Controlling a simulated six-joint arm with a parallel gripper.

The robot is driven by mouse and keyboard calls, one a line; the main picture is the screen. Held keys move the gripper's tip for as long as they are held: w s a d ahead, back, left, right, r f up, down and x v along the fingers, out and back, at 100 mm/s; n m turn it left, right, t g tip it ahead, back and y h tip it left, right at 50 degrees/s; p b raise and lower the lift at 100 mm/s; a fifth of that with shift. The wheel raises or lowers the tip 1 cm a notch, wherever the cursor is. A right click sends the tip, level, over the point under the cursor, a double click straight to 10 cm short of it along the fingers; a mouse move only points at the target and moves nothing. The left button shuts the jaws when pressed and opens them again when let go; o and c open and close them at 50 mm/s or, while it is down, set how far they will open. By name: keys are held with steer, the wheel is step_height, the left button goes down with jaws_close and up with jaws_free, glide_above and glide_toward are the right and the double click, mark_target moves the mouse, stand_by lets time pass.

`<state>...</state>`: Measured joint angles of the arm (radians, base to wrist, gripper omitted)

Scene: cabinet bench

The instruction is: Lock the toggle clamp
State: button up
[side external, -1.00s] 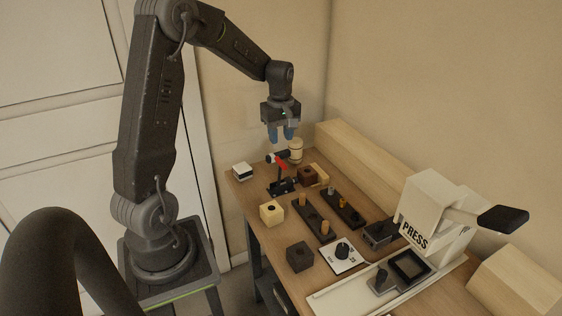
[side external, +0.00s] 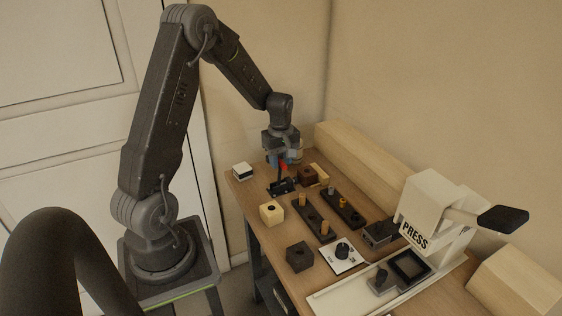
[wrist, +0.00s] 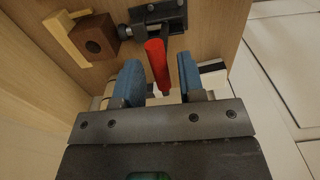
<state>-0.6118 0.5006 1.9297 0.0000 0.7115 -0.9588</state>
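The toggle clamp (side external: 282,187) stands on the bench under my gripper, with a dark base and a red handle. In the wrist view its dark base (wrist: 160,14) is at the top and its red handle (wrist: 157,64) points toward me. My gripper (side external: 281,158) is low over the clamp. In the wrist view its two blue fingers (wrist: 160,78) are apart, with the red handle showing between them. The handle looks nearer the left finger, and I cannot tell whether they touch. In the side view the fingers hide part of the handle.
A brown block with a hole (side external: 307,176) and a light wooden piece (side external: 320,174) are close to the clamp. A white block (side external: 242,171) is to the left.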

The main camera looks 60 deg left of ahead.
steer(key=shift+c, duration=0.5)
steer(key=c, duration=0.4)
steer(key=shift+s, duration=0.6)
steer(key=shift+s+f, duration=0.2)
steer(key=shift+s, duration=0.3)
steer(key=shift+s+f, duration=0.4)
steer(key=shift+s, duration=0.2)
steer(key=shift+o, duration=0.2)
